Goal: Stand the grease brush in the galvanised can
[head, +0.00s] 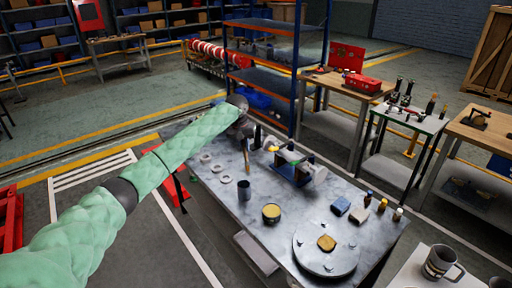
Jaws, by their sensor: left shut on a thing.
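My left gripper (244,137) is at the end of the green-sleeved arm, over the far left part of the grey bench. It is shut on a thin brown, upright thing, which looks like the grease brush (247,158). Its lower end hangs above and behind the galvanised can (244,190) in the picture, apart from it. The can is a small dark grey cylinder standing near the bench's left edge. The brush's upper part is hidden by the gripper. My right gripper is not in view.
Several pale rings (217,168) lie left of the brush. A yellow-topped tin (271,213) stands right of the can. A small blue-based machine (292,168) is behind it. A round flanged plate (326,249), a blue block (340,206) and small bottles (382,205) occupy the right.

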